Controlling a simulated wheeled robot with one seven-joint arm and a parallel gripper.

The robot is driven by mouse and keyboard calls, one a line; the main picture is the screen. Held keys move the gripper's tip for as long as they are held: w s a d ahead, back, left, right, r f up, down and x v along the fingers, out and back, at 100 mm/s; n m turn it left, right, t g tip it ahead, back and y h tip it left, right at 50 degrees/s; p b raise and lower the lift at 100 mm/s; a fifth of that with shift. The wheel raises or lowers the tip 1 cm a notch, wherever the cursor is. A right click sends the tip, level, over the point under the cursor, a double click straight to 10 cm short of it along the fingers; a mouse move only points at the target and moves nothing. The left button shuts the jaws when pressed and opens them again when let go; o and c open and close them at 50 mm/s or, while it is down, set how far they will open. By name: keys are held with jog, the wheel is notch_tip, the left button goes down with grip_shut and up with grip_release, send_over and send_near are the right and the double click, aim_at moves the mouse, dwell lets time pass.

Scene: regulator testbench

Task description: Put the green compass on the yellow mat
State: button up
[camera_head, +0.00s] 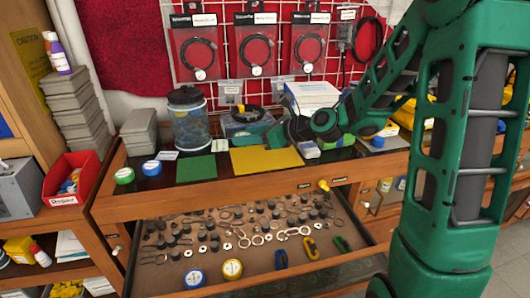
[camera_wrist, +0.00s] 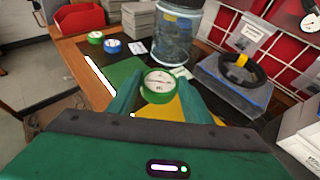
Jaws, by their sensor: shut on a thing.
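The green compass (camera_wrist: 158,87), a round piece with a white dial and green rim, is between the two green fingers of my gripper (camera_wrist: 158,94) in the wrist view. The fingers are shut on it. The yellow mat (camera_wrist: 177,115) shows behind and below the compass there. In the head view the yellow mat (camera_head: 265,160) lies flat on the dark counter top, and my gripper (camera_head: 277,134) is near its back edge. The held compass is hard to make out in the head view.
A green mat (camera_head: 196,168) lies left of the yellow one. A green-rimmed roundel (camera_head: 124,176) and a blue one (camera_head: 152,168) lie further left. A glass jar (camera_head: 190,122), a bag with a dark ring (camera_head: 246,121) and a white box (camera_head: 312,94) stand behind. An open drawer (camera_head: 170,257) juts out in front.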

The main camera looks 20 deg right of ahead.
send_over(270, 157)
notch_tip(270, 157, down, 6)
jog(key=shift+s+a+f, duration=0.1)
jog(key=shift+f, duration=1.85)
jog(key=o, duration=1.1)
jog(key=shift+f, duration=0.1)
